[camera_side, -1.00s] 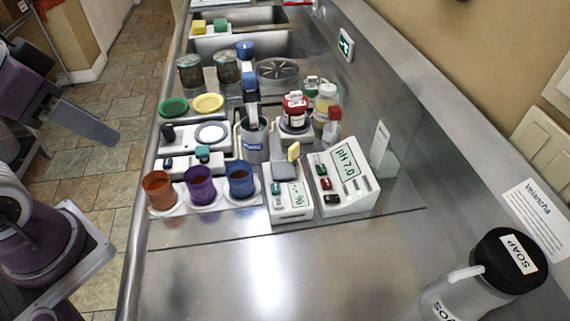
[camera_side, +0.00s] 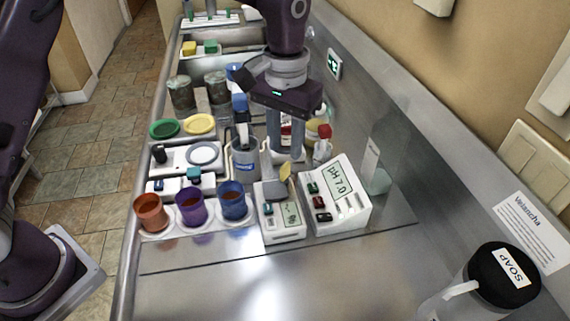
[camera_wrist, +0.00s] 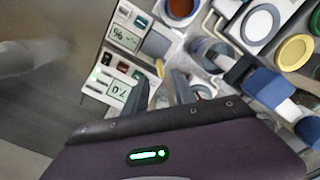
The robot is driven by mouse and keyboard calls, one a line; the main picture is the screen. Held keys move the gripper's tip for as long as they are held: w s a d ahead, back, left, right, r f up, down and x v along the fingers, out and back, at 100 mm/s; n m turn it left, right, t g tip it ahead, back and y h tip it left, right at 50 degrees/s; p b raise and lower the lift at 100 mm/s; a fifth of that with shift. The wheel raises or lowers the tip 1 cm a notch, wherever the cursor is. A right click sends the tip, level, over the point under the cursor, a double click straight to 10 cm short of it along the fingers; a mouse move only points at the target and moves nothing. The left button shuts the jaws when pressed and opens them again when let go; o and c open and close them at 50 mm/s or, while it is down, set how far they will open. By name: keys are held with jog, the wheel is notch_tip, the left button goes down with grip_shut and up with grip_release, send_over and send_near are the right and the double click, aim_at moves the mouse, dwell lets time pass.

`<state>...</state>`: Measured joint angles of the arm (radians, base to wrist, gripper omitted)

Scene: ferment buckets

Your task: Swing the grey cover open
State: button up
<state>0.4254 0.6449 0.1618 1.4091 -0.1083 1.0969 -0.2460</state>
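The grey cover (camera_side: 275,187) is a small flat flap at the back of the white meter with a "%" display (camera_side: 282,221). A yellow tab (camera_side: 285,171) stands up at its far edge. In the wrist view the grey cover (camera_wrist: 157,43) lies beyond my fingertips, with the yellow tab (camera_wrist: 159,67) on its near side. My gripper (camera_side: 285,154) points down just behind the tab, fingers apart and nothing between them. In the wrist view, my gripper (camera_wrist: 158,82) also shows two separated fingers near the tab. I cannot tell any contact with it.
The pH meter (camera_side: 336,196) stands right of the cover's meter. A grey cup (camera_side: 244,160) stands close left of my gripper, and a red-capped bottle (camera_side: 323,143) close right. Orange, purple and blue cups (camera_side: 233,201) stand front left. The front counter (camera_side: 230,285) is clear.

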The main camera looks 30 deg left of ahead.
aim_at(285, 164)
notch_tip(285, 164, down, 6)
jog(key=shift+f, duration=0.2)
grip_shut()
jog(key=shift+a+r, duration=0.1)
dwell(1.3)
